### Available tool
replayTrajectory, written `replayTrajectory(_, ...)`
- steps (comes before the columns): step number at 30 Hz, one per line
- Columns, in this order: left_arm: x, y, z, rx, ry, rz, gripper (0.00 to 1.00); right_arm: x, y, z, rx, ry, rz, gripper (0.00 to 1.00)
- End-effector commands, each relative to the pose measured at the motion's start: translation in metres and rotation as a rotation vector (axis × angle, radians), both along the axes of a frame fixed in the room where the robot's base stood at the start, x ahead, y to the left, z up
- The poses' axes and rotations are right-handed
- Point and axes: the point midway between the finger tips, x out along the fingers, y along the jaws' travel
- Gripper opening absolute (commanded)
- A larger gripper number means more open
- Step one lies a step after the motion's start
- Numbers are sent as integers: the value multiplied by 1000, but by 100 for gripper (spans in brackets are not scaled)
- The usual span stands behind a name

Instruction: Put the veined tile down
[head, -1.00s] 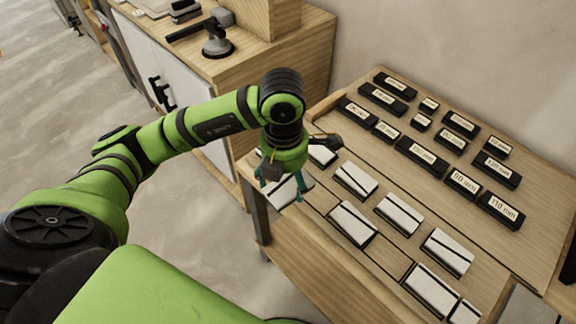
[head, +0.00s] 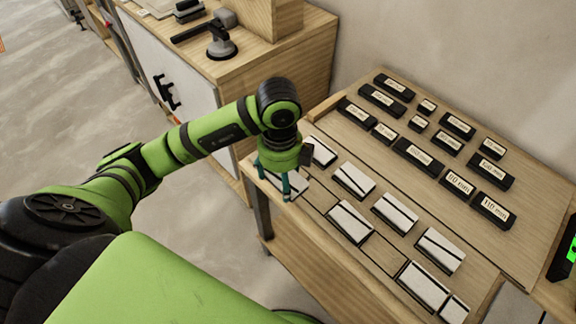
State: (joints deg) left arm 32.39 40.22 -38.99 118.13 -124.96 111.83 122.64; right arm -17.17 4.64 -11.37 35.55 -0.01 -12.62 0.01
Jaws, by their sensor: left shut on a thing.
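My left gripper (head: 274,182) points down over the near left corner of the wooden bench (head: 322,262). Its teal fingers are shut on a pale tile (head: 297,184), partly hidden by the fingers and wrist. The tile lies flat at or just above the bench top; I cannot tell if it touches. Its veining is hard to make out. Several white tiles with dark lines lie in rows to its right, such as one (head: 354,181) and another (head: 350,222). My right gripper is not in view.
Black blocks with white labels (head: 419,157) stand in rows on the bench's far side. A cabinet (head: 285,55) with a suction-cup tool (head: 221,46) stands behind. A black thing with a green patch (head: 572,250) is cut off at the right edge.

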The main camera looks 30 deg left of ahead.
Motion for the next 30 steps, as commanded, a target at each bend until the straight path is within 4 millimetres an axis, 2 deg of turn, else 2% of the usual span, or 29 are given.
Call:
replayTrajectory(9, 61, 23, -36, 0, 0, 1, 41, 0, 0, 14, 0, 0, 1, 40)
replayTrajectory(15, 87, 34, -54, 0, -1, -2, 41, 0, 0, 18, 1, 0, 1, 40)
replayTrajectory(22, 94, 37, -66, 0, 1, -4, 41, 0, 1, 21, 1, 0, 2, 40)
replayTrajectory(27, 94, 37, -91, 0, 2, -4, 41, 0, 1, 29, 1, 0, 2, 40)
replayTrajectory(30, 94, 37, -99, 1, 0, -5, 41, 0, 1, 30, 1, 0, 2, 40)
